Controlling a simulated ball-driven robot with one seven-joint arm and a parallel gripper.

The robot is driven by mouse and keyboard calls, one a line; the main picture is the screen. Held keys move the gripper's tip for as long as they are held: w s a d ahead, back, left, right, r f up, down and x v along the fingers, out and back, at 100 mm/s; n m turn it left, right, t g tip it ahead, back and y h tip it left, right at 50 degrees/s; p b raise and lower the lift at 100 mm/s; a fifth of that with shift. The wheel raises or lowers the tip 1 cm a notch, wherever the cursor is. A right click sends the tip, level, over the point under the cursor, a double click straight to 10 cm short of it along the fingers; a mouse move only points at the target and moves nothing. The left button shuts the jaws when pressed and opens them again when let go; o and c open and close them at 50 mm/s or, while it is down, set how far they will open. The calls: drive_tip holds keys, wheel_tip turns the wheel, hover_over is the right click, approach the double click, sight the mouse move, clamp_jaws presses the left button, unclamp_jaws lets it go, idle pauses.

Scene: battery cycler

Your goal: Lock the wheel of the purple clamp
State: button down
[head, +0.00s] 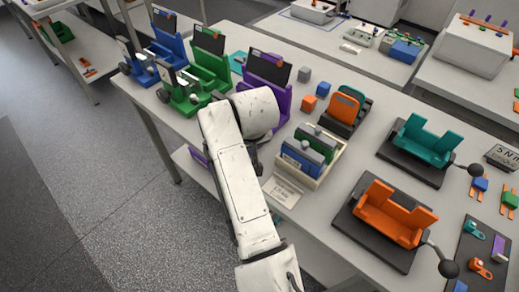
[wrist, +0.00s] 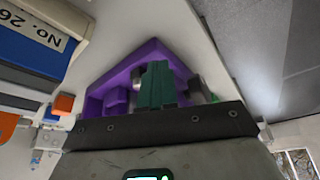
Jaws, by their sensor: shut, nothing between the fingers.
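The purple clamp (head: 283,97) stands on the table in the head view, with a dark panel on it; my arm covers its front left. In the wrist view the purple clamp (wrist: 117,74) fills the middle, beyond my gripper. My gripper (wrist: 157,82) shows as two dark green fingers, shut together and empty, in front of the clamp. A grey round part (wrist: 198,88), which looks like the clamp's wheel, is just right of the fingers. I cannot tell whether they touch it. My arm hides my gripper and the wheel in the head view.
A green clamp (head: 208,75) and a blue clamp (head: 168,50) stand left of the purple one. A bin (head: 318,170) with battery blocks is close on the right. Small grey, blue and orange cubes (head: 308,103) lie behind it. The table's front edge is under my arm.

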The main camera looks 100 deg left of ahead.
drive_tip(key=shift+a, duration=0.15)
drive_tip(key=shift+w+a+b, duration=0.15)
drive_tip(key=shift+a+b, duration=0.3)
drive_tip(key=shift+a, duration=0.15)
drive_tip(key=shift+f, duration=0.1)
idle(0.3)
